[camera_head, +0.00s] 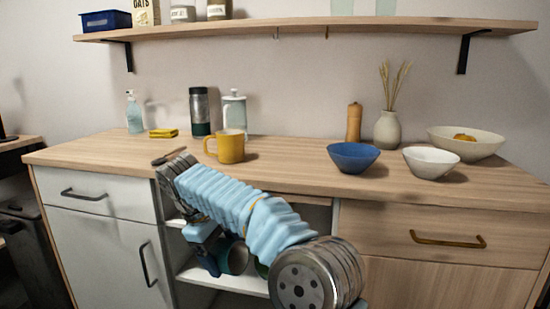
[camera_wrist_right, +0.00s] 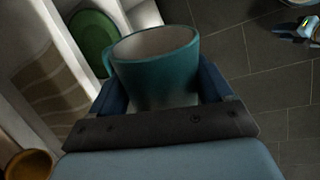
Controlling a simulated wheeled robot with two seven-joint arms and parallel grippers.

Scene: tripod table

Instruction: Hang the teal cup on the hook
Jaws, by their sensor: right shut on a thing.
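The teal cup (camera_head: 236,258) hangs in front of the open cabinet, below the counter, partly hidden by my arm. In the right wrist view the teal cup (camera_wrist_right: 155,72) sits between the two blue fingers, with its open rim and pale inside showing. My right gripper (camera_head: 212,258) is shut on the cup's body. The cup's handle shows at its left side in the wrist view. Two small hooks, a left hook (camera_head: 276,36) and a right hook (camera_head: 326,34), are under the wall shelf, well above the cup. My left gripper is not in view.
The wooden counter (camera_head: 290,154) holds a yellow mug (camera_head: 230,147), a dark flask (camera_head: 200,112), a blue bowl (camera_head: 353,157) and a white bowl (camera_head: 431,162). The wall shelf (camera_head: 300,29) runs above. A green round thing (camera_wrist_right: 92,38) is inside the cabinet beside the cup.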

